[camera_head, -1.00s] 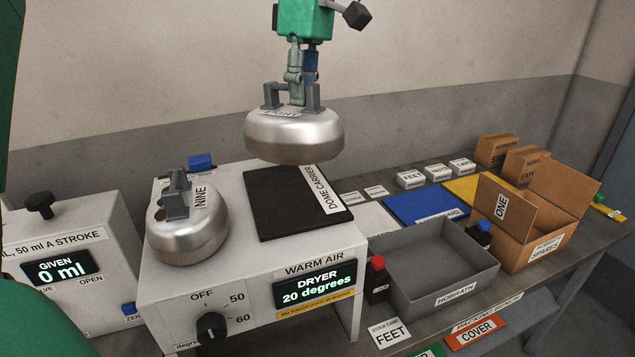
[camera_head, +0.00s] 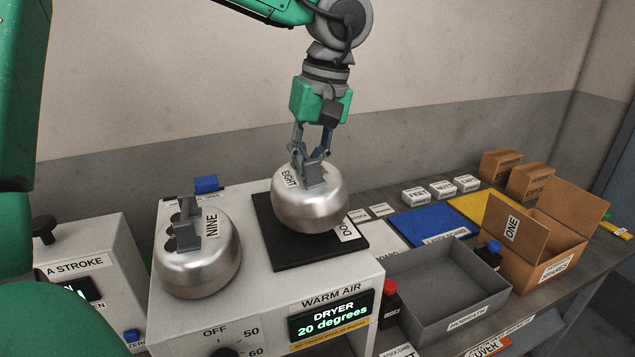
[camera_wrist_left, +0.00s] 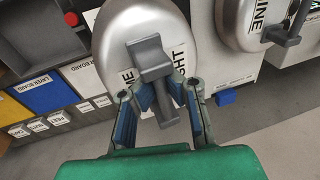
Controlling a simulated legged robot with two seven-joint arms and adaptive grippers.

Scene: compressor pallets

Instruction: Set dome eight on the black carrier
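Dome eight (camera_head: 312,208), a rounded silver dome with a grey handle, is over the black carrier (camera_head: 287,257) and appears to rest on it, upright. Its label EIGHT faces up, and it fills the top of the left wrist view (camera_wrist_left: 112,35). My left gripper (camera_head: 310,158) is just above it, its fingers spread on either side of the handle (camera_wrist_left: 152,60). The wrist view shows gaps between the blue finger pads and the handle, so the gripper looks open. The dome hides part of the carrier. My right gripper is not in view.
Dome nine (camera_head: 198,262) stands left of the carrier on the same white dryer (camera_head: 258,298), which reads 20 degrees. A grey tray (camera_head: 440,305), a red-capped bottle (camera_head: 389,300), a blue board (camera_head: 432,222) and an open carton (camera_head: 545,235) are to the right.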

